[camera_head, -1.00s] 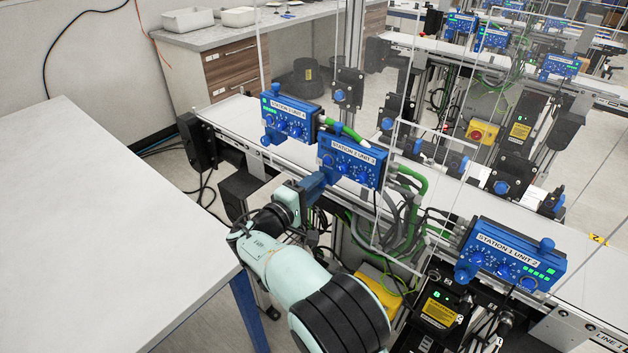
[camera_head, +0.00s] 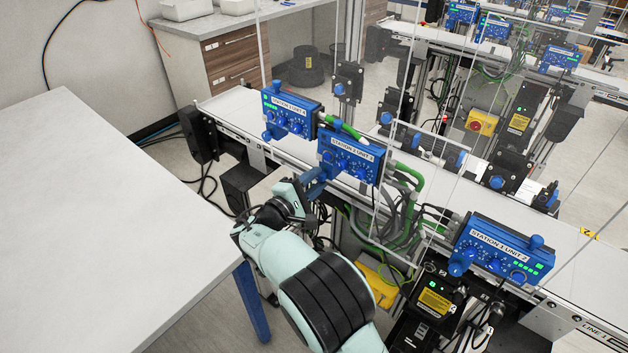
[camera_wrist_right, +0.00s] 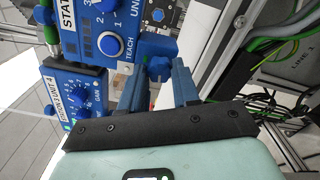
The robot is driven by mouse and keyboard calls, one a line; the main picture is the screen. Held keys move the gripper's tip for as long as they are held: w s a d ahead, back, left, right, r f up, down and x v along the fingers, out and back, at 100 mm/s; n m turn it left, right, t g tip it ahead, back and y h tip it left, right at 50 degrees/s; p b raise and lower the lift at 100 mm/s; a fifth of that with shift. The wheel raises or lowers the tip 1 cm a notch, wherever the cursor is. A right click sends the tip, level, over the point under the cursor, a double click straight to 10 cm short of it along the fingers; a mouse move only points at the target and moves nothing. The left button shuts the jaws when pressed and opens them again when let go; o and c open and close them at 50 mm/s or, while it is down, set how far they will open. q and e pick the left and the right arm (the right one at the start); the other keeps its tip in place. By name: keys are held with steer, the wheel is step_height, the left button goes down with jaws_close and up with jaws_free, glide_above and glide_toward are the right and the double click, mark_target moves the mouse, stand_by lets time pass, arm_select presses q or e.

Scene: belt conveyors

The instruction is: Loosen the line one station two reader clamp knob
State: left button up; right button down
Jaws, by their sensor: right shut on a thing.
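A blue reader box (camera_head: 350,160) with dials and a partly legible station label stands on the near conveyor's side rail. It also shows in the wrist view (camera_wrist_right: 128,48). My right gripper (camera_head: 318,180) is at its lower left corner. In the wrist view my right gripper (camera_wrist_right: 157,84) has its two blue fingers on either side of a round blue clamp knob (camera_wrist_right: 158,68) below the box and is shut on it. In the head view the fingers hide this knob. My left gripper is not in view.
Reader boxes labelled unit 4 (camera_head: 291,110) and unit 2 (camera_head: 502,250) flank this one. Green cables (camera_head: 408,175) run close by on the right. Thin clear panels rise behind. A white table (camera_head: 90,220) fills the left, and a yellow part (camera_head: 380,285) sits below.

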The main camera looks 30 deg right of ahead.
steer(key=c, duration=0.8)
jaws_free()
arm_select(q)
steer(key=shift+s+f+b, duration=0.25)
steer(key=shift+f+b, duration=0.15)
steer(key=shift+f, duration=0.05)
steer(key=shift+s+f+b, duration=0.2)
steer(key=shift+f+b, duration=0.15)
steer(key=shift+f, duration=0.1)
arm_select(e)
steer(key=v, duration=1.3)
steer(key=shift+s+a, duration=0.15)
steer(key=shift+a, duration=0.05)
